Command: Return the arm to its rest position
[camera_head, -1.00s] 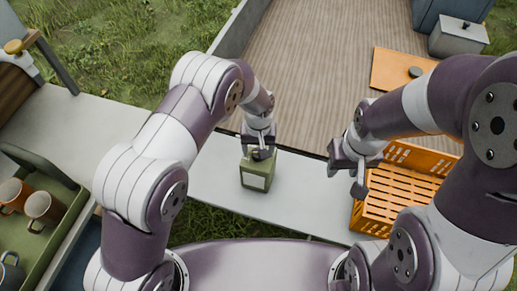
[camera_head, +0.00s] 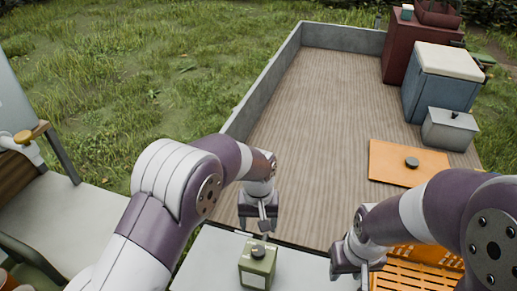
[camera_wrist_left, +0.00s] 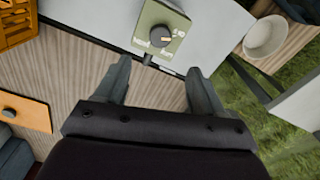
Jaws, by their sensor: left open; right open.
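My left gripper (camera_head: 258,222) is open and empty. In the head view it hangs just behind and above a green box with a dark knob (camera_head: 257,264), apart from it. In the left wrist view the two spread fingers (camera_wrist_left: 158,85) show nothing between them, and the green box (camera_wrist_left: 150,30) with its dial lies beyond the fingertips. My right gripper (camera_head: 352,258) is open and empty at the right, above the left side of the orange crate (camera_head: 395,278).
The green box stands on a pale table (camera_head: 205,262). Behind it is a wooden deck (camera_head: 320,110) with an orange board (camera_head: 405,165), a grey box (camera_head: 450,130), a blue cooler (camera_head: 437,90) and a red cabinet (camera_head: 405,50) along the right. The deck's middle is clear.

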